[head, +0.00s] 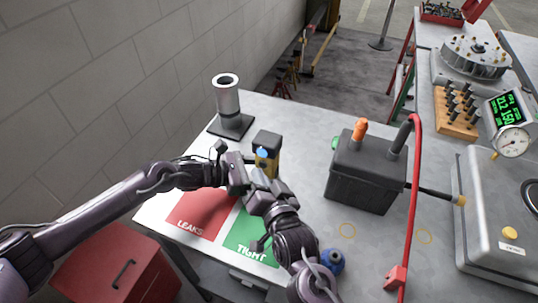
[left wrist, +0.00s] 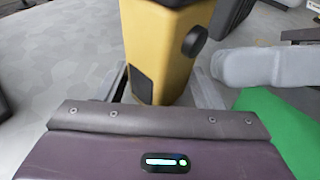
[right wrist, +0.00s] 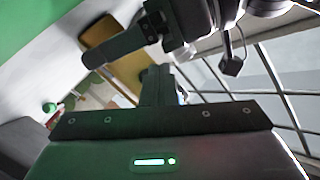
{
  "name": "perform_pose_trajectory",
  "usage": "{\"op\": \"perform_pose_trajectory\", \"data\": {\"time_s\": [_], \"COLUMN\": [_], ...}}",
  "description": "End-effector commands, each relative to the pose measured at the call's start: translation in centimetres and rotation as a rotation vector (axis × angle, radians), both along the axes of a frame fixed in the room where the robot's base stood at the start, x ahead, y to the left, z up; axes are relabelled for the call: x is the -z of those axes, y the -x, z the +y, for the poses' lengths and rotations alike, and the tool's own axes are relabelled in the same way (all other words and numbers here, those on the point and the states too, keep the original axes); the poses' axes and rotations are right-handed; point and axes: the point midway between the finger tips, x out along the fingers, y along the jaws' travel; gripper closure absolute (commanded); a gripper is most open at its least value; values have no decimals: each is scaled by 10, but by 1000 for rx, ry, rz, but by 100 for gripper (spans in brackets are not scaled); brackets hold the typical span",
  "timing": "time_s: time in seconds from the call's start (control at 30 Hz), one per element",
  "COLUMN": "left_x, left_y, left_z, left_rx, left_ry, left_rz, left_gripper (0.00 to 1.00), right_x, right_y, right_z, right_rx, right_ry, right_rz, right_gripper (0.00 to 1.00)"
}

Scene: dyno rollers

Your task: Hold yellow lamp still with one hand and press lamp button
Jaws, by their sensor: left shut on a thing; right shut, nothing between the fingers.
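The yellow lamp (head: 267,166) stands upright on the grey bench, with a dark head (head: 267,141) and a blue spot on its front. My left gripper (left wrist: 165,92) is shut on the lamp's yellow body (left wrist: 167,50), one finger on each side. A round black button (left wrist: 194,41) sticks out of the lamp's right face in the left wrist view. My right gripper (right wrist: 158,85) is shut and empty. Its grey fingertips (left wrist: 225,66) are close beside the button; I cannot tell whether they touch. The lamp shows partly as a tan shape (right wrist: 122,62) in the right wrist view.
The red LEAKS mat (head: 195,213) and green TIGHT mat (head: 246,243) lie in front. A metal cylinder on a stand (head: 228,105) is behind left. A black battery-like box (head: 365,170) stands to the right, and a blue round object (head: 332,262) lies near my right arm.

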Motion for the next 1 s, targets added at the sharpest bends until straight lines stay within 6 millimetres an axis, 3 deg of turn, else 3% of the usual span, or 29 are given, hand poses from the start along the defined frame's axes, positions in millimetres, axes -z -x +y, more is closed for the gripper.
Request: {"op": "perform_pose_trajectory", "data": {"time_s": [0.63,1.0], "left_x": [2,2], "left_y": [1,1], "left_z": [0,0], "left_rx": [0,0], "left_ry": [-2,-2], "left_rz": [3,3], "left_gripper": [52,52], "right_x": [1,0], "right_y": [50,55], "right_z": [23,25], "right_rx": [-2,0], "right_ry": [-1,0], "right_rz": [1,0], "right_gripper": [100,100]}}
